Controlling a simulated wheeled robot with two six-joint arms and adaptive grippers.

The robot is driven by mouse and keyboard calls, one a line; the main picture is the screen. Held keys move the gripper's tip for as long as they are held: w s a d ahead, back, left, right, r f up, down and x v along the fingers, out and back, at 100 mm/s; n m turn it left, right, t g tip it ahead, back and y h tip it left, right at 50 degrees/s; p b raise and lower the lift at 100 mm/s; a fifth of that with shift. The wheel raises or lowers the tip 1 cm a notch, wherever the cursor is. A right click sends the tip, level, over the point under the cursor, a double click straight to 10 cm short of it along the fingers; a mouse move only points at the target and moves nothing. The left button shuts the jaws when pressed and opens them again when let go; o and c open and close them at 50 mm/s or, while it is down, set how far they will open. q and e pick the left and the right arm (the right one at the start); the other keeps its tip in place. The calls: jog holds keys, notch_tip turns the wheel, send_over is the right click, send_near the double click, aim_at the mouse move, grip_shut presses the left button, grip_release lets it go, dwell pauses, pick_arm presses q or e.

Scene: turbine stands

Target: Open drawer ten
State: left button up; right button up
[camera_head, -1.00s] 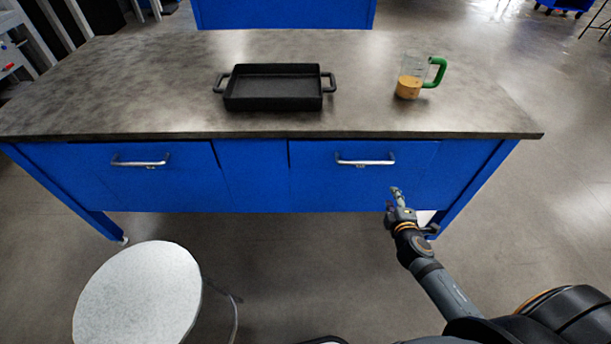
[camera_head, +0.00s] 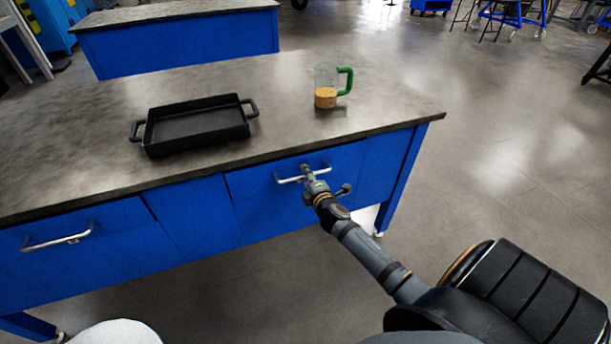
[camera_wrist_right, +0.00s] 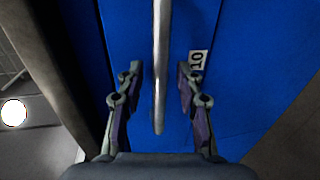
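The drawer with the label 10 (camera_wrist_right: 197,61) is blue and shut, and its front (camera_head: 260,208) is at the right of the near bench. Its silver bar handle (camera_head: 286,180) also shows in the right wrist view (camera_wrist_right: 161,40), running between the fingers. My right gripper (camera_head: 308,171) is at the handle; in the wrist view its two fingers (camera_wrist_right: 158,75) stand apart, one on each side of the bar, with gaps. The label is to the right of the bar there. My left gripper is not in view.
A second drawer with a silver handle (camera_head: 57,240) is at the left of the bench. On the benchtop (camera_head: 290,105) stand a black pan (camera_head: 195,128) and a glass mug (camera_head: 326,85) with a green handle. A white stool (camera_head: 115,333) is at the lower left.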

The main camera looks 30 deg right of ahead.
jog(key=shift+w, duration=0.25)
jog(key=shift+c, duration=0.3)
grip_shut()
jog(key=shift+f, duration=0.1)
